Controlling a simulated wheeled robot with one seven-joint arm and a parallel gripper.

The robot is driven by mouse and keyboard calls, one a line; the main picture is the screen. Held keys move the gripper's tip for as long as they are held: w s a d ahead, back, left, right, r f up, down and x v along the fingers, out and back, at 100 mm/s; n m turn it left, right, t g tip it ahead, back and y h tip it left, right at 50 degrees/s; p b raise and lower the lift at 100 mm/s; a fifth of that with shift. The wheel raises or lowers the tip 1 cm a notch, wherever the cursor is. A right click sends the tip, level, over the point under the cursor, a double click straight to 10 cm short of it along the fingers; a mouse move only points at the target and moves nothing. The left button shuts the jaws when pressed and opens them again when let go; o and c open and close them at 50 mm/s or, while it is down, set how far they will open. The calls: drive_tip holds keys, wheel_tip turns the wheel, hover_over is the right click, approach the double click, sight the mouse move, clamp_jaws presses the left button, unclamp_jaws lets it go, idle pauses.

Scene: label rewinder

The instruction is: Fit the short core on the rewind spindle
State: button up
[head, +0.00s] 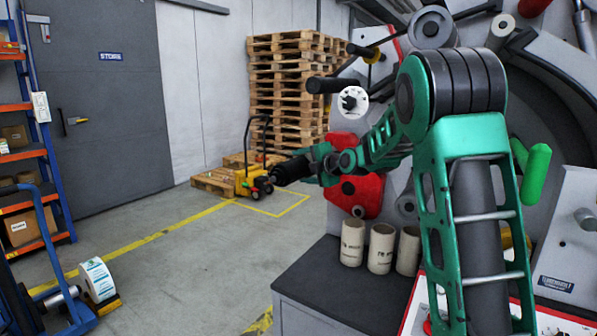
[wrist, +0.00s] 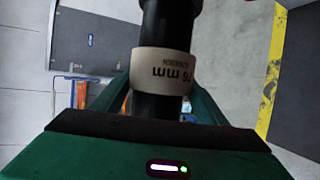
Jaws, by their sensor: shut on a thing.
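The short core is a cream ring (wrist: 160,68) printed "76 mm", seen upside down in the wrist view. It sits around or against a thick black cylinder (wrist: 164,28), which shows beyond it and on my side of it. My gripper (wrist: 160,92) is shut on the core, its green sides partly hidden behind. In the head view my gripper (head: 308,166) is in front of the red plate, pointing left, with a black cylinder (head: 288,172) at its end. The core does not show there, and I cannot tell whether this cylinder is the rewind spindle.
Several cream cores, one being (head: 352,243), stand upright on the dark bench top (head: 335,290) below my gripper. The red plate (head: 368,192) and a black roller (head: 332,85) are on the machine.

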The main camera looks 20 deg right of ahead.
drive_tip(key=shift+w+d, duration=0.9)
drive_tip(key=shift+d, duration=0.3)
drive_tip(key=shift+w+d, duration=0.9)
drive_tip(key=shift+d, duration=0.25)
drive_tip(key=o, duration=1.2)
drive_tip(key=shift+f, duration=0.1)
drive_tip(key=shift+o, duration=0.2)
drive_tip(key=shift+d, duration=0.1)
drive_tip(key=s+d+r, duration=0.2)
drive_tip(key=s+d, duration=0.2)
drive_tip(key=s, duration=0.1)
drive_tip(key=shift+s, duration=0.15)
drive_tip(key=shift+r, duration=0.1)
